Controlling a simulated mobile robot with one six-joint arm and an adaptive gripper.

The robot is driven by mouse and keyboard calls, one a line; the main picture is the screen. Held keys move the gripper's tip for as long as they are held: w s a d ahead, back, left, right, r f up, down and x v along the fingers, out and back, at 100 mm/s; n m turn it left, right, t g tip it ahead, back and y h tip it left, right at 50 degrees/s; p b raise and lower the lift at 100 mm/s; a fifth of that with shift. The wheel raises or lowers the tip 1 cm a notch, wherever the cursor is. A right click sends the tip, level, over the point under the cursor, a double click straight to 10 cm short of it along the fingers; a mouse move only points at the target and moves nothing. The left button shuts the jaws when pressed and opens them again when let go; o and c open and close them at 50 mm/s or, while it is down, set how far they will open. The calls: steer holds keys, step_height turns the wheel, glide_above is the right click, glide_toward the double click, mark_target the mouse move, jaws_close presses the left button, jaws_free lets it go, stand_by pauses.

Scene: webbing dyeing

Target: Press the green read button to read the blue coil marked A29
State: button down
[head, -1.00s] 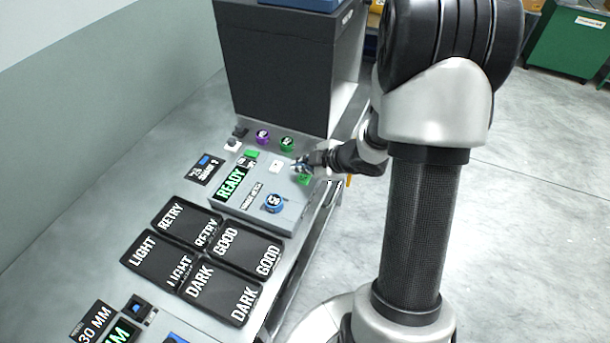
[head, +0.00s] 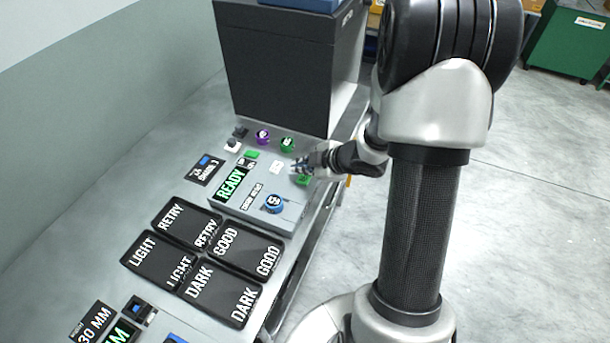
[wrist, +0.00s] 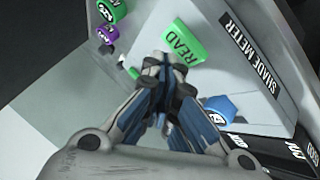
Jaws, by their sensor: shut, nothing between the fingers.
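The blue coil (head: 274,204) sits on the grey shade meter (head: 245,212), near its front right corner; its marking is too small to read surely. The meter's display (head: 230,184) says READY.
Purple (head: 263,137) and green (head: 287,144) coils stand behind the meter, before a large dark cabinet (head: 280,75). Black RETRY, LIGHT, GOOD and DARK trays (head: 213,268) lie in front. Open floor is to the right.

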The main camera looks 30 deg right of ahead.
mark_target(303, 178)
steer(key=shift+f, duration=0.4)
steer(key=shift+f+b, duration=0.5)
steer(key=shift+b, duration=0.05)
stand_by(0.5)
steer(key=shift+r, duration=0.15)
steer(key=shift+r+p, duration=0.8)
steer(key=shift+p, duration=0.2)
step_height(303, 178, up, 5)
steer(key=p, duration=0.5)
stand_by(0.5)
